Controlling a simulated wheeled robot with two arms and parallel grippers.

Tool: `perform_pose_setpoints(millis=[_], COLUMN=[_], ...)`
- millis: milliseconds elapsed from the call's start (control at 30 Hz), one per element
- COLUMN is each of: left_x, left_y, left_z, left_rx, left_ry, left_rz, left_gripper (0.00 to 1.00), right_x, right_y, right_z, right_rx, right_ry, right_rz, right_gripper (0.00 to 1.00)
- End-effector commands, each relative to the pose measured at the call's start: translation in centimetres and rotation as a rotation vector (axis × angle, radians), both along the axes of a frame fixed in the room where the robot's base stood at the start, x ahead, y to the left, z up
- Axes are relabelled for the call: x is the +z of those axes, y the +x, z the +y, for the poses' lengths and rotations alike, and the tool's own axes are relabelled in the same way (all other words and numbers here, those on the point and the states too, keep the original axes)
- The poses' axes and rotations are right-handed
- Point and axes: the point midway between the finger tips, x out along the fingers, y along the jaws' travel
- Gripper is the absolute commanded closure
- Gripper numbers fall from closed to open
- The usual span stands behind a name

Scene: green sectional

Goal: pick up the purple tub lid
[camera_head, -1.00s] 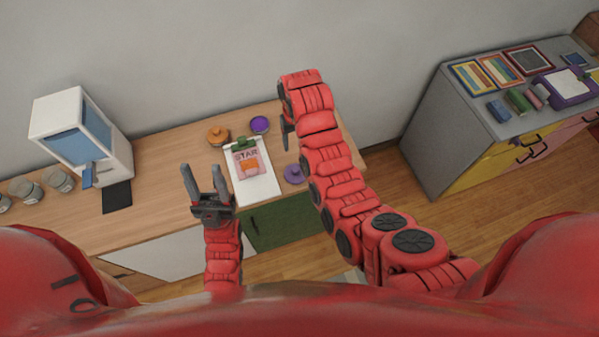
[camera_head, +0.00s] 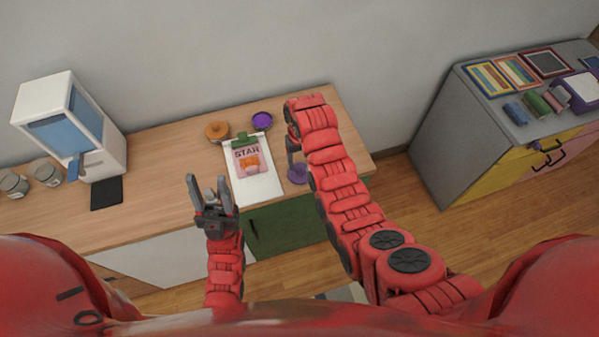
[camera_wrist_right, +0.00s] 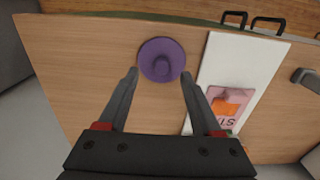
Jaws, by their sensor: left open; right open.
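The purple tub lid (camera_head: 297,174) lies on the wooden counter, just right of the white clipboard; my right gripper partly hides it in the head view. In the right wrist view the lid (camera_wrist_right: 162,60) is a round disc with a raised knob, lying flat near the counter edge. My right gripper (camera_wrist_right: 158,78) is open and empty, its fingertips on either side of the lid's lower part. I cannot tell how far above the counter the tips are. My left gripper (camera_head: 211,187) is open and empty at the counter's front edge.
The clipboard (camera_head: 262,187) with a pink STAR card lies beside the lid. Behind it stand a purple tub (camera_head: 262,121) and an orange-lidded container (camera_head: 216,131). A white dispenser (camera_head: 45,110) and jars are at left. A grey cabinet (camera_head: 440,150) stands right.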

Motion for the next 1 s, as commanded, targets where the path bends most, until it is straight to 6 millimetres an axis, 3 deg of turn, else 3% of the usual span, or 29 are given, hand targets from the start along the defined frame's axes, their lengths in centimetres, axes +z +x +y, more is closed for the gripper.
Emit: perform_pose_setpoints(millis=[233,500,800,867,1000], left_x=[2.4,2.9,2.9,2.9,2.9], left_y=[0.0,0.0,0.0,0.0,0.0], left_z=[0.0,0.0,0.0,0.0,0.0], left_rx=[0.000,0.000,0.000,0.000,0.000], left_ry=[0.000,0.000,0.000,0.000,0.000], left_rz=[0.000,0.000,0.000,0.000,0.000], left_gripper=[0.50,0.50,0.50,0.50,0.50], right_x=[-1.8,-4.1,-4.4,-4.3,-4.3], right_y=[0.2,0.2,0.2,0.2,0.3], right_z=[0.5,0.4,0.4,0.4,0.4], right_rx=[0.000,0.000,0.000,0.000,0.000], right_ry=[-0.002,-0.001,0.000,0.000,0.000], right_rz=[0.005,0.003,0.001,0.001,0.001], right_gripper=[0.34,0.34,0.34,0.41,0.66])
